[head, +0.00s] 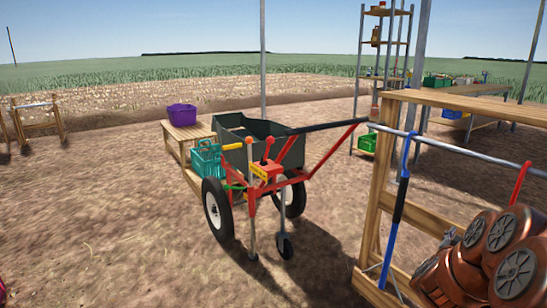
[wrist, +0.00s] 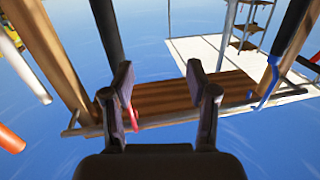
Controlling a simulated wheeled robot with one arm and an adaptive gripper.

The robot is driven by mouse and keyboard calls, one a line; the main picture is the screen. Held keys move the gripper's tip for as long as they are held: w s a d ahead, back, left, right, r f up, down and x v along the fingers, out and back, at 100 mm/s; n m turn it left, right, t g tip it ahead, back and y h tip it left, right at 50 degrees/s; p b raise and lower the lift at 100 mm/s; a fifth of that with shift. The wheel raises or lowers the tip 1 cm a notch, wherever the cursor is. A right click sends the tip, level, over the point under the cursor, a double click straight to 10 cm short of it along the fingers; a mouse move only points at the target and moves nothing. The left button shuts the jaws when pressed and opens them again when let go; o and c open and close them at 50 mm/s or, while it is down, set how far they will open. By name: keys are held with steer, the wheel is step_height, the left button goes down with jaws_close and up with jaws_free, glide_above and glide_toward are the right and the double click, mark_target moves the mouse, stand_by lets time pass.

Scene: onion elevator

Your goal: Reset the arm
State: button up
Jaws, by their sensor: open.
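My gripper (wrist: 160,82) shows in the wrist view with its two dark fingers apart and nothing between them. Behind the fingers is a wooden slatted surface (wrist: 190,97) with blue sky around it. A red hook (wrist: 132,115) shows close beside the left finger, and I cannot tell whether they touch. A blue hook (wrist: 268,80) hangs to the right of the gripper. In the head view, my copper-coloured arm is folded at the lower right, beside the wooden bench (head: 470,103). The gripper's fingers are not clear there.
A metal rail (head: 455,152) runs along the bench, with a blue-handled tool (head: 393,228) and a red hook (head: 520,183) on it. A green-grey cart (head: 262,130) with red handles stands mid-view. A purple tub (head: 182,115) sits on a low table.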

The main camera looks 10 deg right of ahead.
steer(key=w+a+r+n+t+y+p, duration=0.1)
steer(key=w+a+r+n+y+p, duration=0.15)
steer(key=a, duration=0.35)
steer(key=w+a+r+n+t+y+p, duration=0.1)
steer(key=w+a+r+y+p, duration=0.2)
steer(key=w+a, duration=0.15)
steer(key=s+a+r+n+g+y+p, duration=0.1)
steer(key=a+r+n+y+p, duration=0.25)
steer(key=a, duration=0.75)
steer(key=s+a+r+n+g+y+p, duration=0.1)
steer(key=a+r+y+p, duration=0.4)
steer(key=a, duration=0.6)
steer(key=s+a+r+n+g+y+p, duration=0.1)
steer(key=s+a+n+g+p, duration=0.1)
steer(key=s+a+p, duration=0.45)
steer(key=s+a+r+g+p, duration=0.2)
steer(key=s+r+g+p, duration=0.1)
steer(key=s, duration=0.5)
steer(key=s+a+r+n+g+p, duration=0.1)
steer(key=s+r+p, duration=0.3)
steer(key=s, duration=0.5)
steer(key=s+a+r+n+g+p, duration=0.1)
steer(key=s+a+r+g+p, duration=0.1)
steer(key=s, duration=0.7)
step_height(320, 180, up, 3)
steer(key=g+p, duration=0.1)
steer(key=g, duration=0.1)
steer(key=shift+a+g, duration=0.3)
